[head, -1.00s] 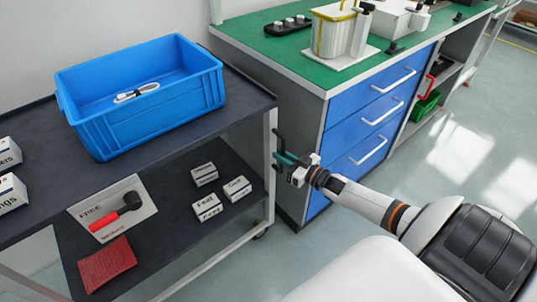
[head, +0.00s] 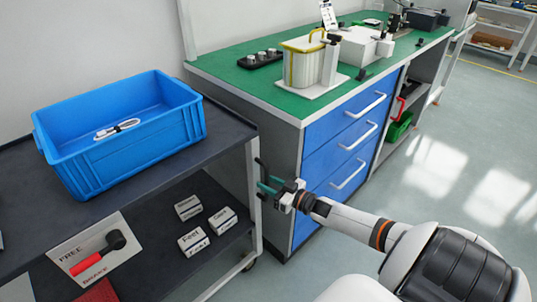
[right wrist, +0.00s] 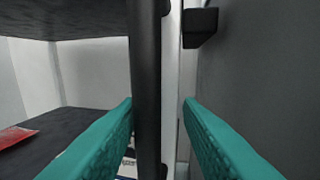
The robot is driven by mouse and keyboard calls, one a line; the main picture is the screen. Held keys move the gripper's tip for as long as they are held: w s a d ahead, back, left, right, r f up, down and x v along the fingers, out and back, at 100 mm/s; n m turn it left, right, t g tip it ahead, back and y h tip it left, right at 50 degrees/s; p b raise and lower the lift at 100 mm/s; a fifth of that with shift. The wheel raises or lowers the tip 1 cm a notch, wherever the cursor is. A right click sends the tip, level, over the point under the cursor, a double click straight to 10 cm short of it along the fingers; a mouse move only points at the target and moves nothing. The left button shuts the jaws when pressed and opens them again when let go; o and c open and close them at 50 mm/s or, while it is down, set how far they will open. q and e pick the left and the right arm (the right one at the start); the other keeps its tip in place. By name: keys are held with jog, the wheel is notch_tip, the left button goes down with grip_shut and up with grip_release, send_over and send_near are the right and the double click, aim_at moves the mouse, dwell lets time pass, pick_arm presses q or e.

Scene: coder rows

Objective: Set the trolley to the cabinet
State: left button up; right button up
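The trolley (head: 222,146), with dark shelves and pale posts, stands at the left. The cabinet (head: 309,110), with a green top and blue drawers, stands beyond its right end; a narrow gap seems to lie between them. My right gripper (head: 265,186) is at the trolley's right end, by its near post. In the right wrist view, a vertical black handle bar (right wrist: 146,80) stands between the teal fingers (right wrist: 158,115), which are apart, with space on the bar's right side. My left gripper is not in view.
A blue crate (head: 180,132) holding a small white item sits on the trolley's top shelf. Below are small white boxes (head: 193,241) and a FREE/BRAKE plate (head: 68,244) with a red-handled lever (head: 88,262). Open floor (head: 440,150) lies right of the cabinet.

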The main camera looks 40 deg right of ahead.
jog(key=shift+s, duration=0.1)
